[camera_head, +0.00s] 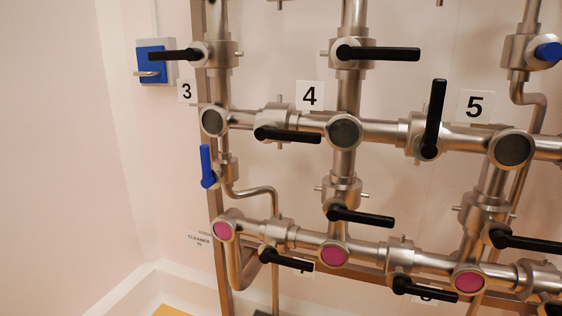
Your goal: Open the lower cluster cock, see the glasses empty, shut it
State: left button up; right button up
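Three round sight glasses on the lower pipe run show pink: left (222,231), middle (334,255) and right (469,281). The glasses on the upper run, left (213,121), middle (344,131) and right (513,150), look dark grey. On the lower run, a black lever (290,263) and another black lever (428,291) point right and slightly down along the pipe. A blue lever (207,165) on a thin side pipe at the left points up. I cannot tell which lever is the lower cluster cock. Neither gripper is in view.
Black levers on the risers, such as the one under plate 4 (362,216), stick out sideways. One black lever (435,115) between plates 4 and 5 (475,105) stands upright. A blue wall box (151,64) is at upper left. The left wall side is clear.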

aim_at(207, 181)
jog(key=k+j+z, duration=0.2)
jog(key=j, duration=0.2)
jog(key=j+z, duration=0.2)
jog(key=j, duration=0.2)
jog(key=k+j+z, duration=0.2)
jog(key=j, duration=0.2)
